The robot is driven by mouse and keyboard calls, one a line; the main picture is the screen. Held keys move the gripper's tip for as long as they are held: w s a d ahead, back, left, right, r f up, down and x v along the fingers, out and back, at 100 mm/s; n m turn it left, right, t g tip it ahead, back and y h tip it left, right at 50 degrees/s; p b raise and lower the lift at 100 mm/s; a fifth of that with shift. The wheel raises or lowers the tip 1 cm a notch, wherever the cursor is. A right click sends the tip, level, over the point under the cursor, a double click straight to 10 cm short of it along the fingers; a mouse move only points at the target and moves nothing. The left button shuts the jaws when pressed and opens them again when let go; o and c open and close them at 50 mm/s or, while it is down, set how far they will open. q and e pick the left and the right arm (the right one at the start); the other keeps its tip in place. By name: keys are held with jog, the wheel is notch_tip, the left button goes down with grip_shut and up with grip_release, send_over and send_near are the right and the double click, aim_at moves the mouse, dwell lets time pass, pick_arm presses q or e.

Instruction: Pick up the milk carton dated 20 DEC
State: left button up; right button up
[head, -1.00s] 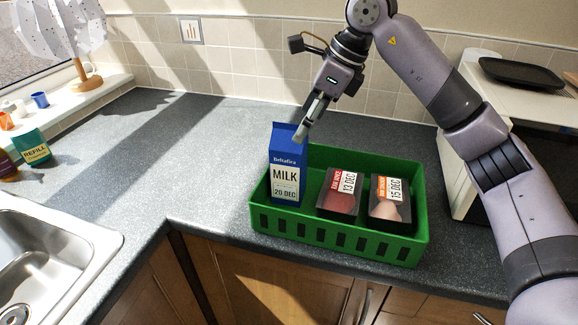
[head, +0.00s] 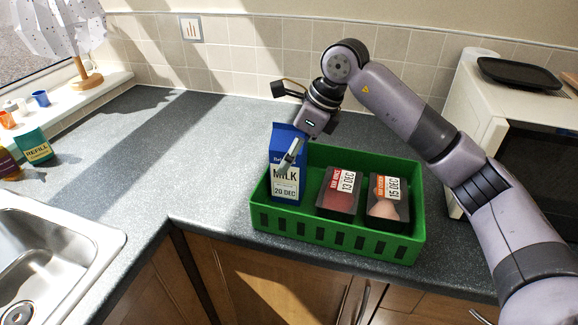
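The blue and white milk carton (head: 285,185) dated 20 DEC stands upright at the left end of the green crate (head: 338,235). My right gripper (head: 287,165) is at the carton's upper part, its fingers overlapping the front label in the head view. I cannot tell whether the fingers touch the carton or how far apart they are. My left gripper is not in view.
Two dark packs share the crate: one dated 13 DEC (head: 338,194) and one dated 15 DEC (head: 388,203). A microwave (head: 480,105) stands at the right with a black tray (head: 520,74) on top. A sink (head: 50,255) is at the left. The worktop (head: 190,160) left of the crate is clear.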

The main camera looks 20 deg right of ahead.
jog(key=shift+w+r, duration=0.1)
jog(key=c, duration=1.8)
